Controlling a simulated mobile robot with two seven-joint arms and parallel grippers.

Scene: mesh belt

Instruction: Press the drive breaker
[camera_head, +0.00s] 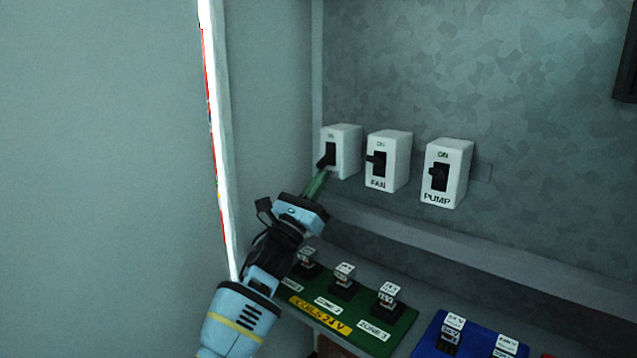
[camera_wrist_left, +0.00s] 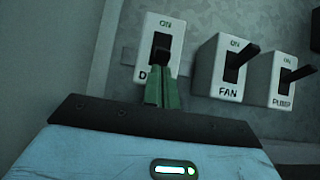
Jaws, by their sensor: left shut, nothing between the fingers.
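The drive breaker (camera_head: 345,152) is the leftmost of three white breakers on the grey back panel. Its black toggle (camera_head: 329,155) faces my left gripper (camera_head: 318,182), whose green fingers are shut and empty with the tips at the toggle's lower part. In the left wrist view the breaker (camera_wrist_left: 151,40) shows "ON" at the top and a "D" at the bottom; the rest of its label is hidden behind the fingers (camera_wrist_left: 161,85). The tips overlap the toggle (camera_wrist_left: 162,45) there; I cannot tell whether they touch it. My right gripper is not in view.
The fan breaker (camera_head: 389,160) and pump breaker (camera_head: 447,172) stand close to the right. Below are a green block (camera_head: 375,338) with small relays and a blue block (camera_head: 430,345). A cabinet side wall (camera_head: 270,100) stands close on the left.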

